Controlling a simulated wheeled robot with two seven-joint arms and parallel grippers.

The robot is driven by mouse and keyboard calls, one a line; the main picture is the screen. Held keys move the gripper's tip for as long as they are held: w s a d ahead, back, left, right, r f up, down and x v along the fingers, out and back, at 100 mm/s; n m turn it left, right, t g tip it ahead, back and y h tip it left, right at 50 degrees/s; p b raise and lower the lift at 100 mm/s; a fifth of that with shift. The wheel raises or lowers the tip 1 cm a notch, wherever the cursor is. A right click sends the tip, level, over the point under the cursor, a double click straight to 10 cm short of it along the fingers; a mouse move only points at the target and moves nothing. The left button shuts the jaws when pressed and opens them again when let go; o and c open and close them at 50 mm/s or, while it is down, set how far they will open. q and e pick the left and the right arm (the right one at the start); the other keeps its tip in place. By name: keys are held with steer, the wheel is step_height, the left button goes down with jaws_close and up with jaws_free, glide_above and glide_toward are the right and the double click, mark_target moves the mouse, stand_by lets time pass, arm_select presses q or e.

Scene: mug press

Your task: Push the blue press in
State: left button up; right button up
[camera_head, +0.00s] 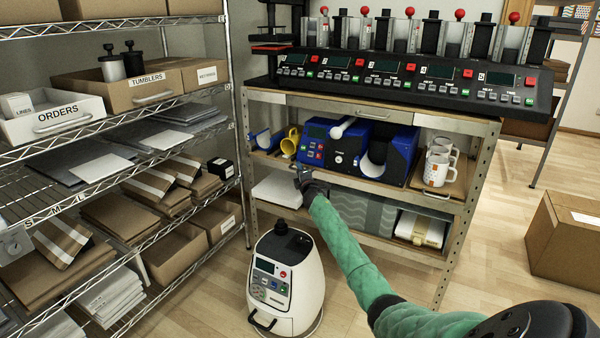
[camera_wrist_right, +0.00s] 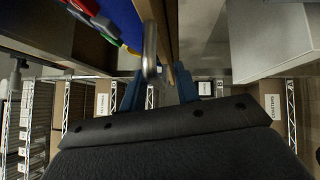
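The blue press (camera_head: 319,134) stands on the upper shelf under the bench top, with a control panel of coloured buttons, a white-ended handle and a curved blue part at its right. Its blue side and buttons also show at the top left of the right wrist view (camera_wrist_right: 122,18). My right gripper (camera_head: 302,178) is in front of the press's lower left, near the shelf's front edge. In the right wrist view its two fingers (camera_wrist_right: 158,90) are apart, with a grey rounded bar (camera_wrist_right: 150,55) showing between them; contact cannot be told. My left gripper is not in view.
A yellow mug (camera_head: 290,141) stands left of the press, white mugs (camera_head: 437,168) at its right. A row of machines (camera_head: 400,80) fills the bench top. A white floor machine (camera_head: 284,285) stands below, wire shelving (camera_head: 120,150) at left, a carton (camera_head: 565,245) at right.

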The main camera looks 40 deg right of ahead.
steer(key=p+v, duration=0.1)
steer(key=v, duration=0.6)
steer(key=shift+s, duration=0.3)
steer(key=shift+a+f, duration=0.1)
steer(key=shift+c, duration=0.3)
